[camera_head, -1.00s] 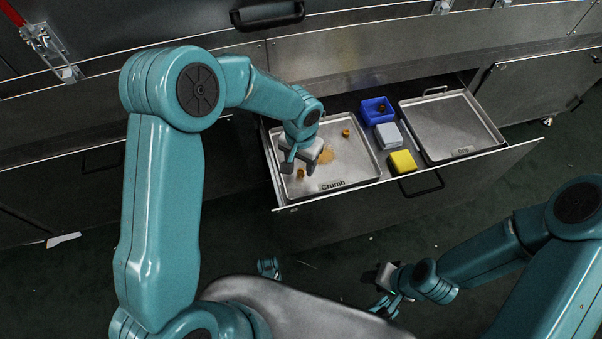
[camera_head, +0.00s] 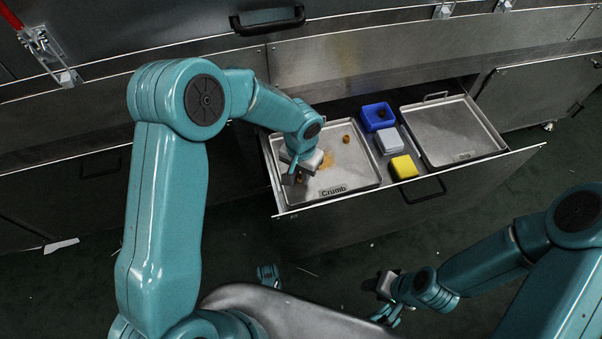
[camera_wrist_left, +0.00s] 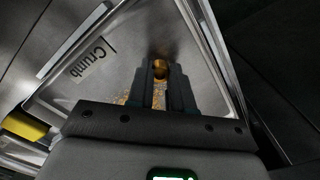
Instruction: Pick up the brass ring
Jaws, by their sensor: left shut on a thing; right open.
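The brass ring (camera_wrist_left: 160,68) shows as a small golden round thing between the fingertips of my left gripper (camera_wrist_left: 161,75) in the left wrist view. In the head view my left gripper (camera_head: 294,178) is low over the left part of the tray marked Crumb (camera_head: 358,180), shut on the ring and hiding most of it. I cannot tell whether the ring still touches the tray. My right gripper (camera_head: 384,286) is open and empty, low at the front, away from the drawer.
Another small brass-coloured piece (camera_head: 346,139) and loose crumbs (camera_head: 327,160) lie in the Crumb tray. Beside it are a blue bin (camera_head: 367,123) with a dark piece inside, a grey-white block (camera_head: 389,140) and a yellow block (camera_head: 404,167). A second tray (camera_head: 450,125) is empty.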

